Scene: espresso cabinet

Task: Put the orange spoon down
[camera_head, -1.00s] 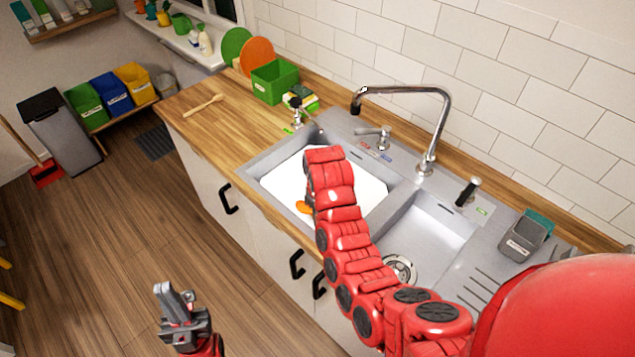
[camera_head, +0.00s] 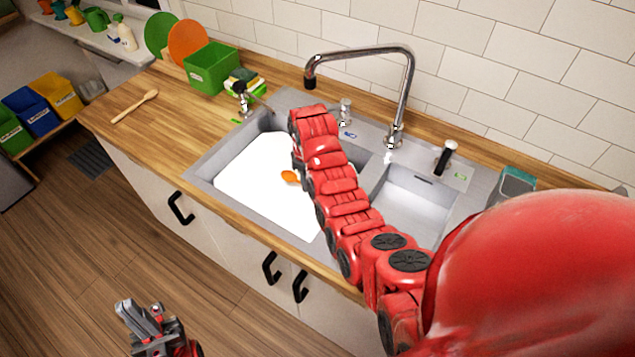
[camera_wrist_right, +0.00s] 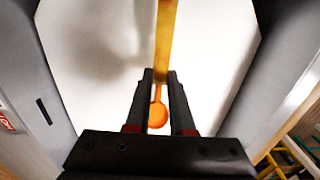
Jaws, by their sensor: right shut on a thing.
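The orange spoon (camera_wrist_right: 158,113) is between the fingers of my right gripper (camera_wrist_right: 160,76) in the right wrist view. Its long handle runs up out of the top of that picture, and its round bowl lies between the fingers. The gripper is shut on it over a white surface. In the head view the spoon's orange end (camera_head: 289,176) shows over the white-bottomed left sink basin (camera_head: 262,190), beside my red right arm, which hides the right gripper. My left gripper (camera_head: 138,312) is low at the left, over the floor, away from the counter; whether its fingers are apart is unclear.
The wooden counter (camera_head: 160,135) left of the sink has a wooden spoon (camera_head: 135,106) and free room. Behind stand a green box (camera_head: 211,68) and round green and orange boards. A tall faucet (camera_head: 408,80) arches behind the sink. The smaller right basin (camera_head: 415,205) looks empty.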

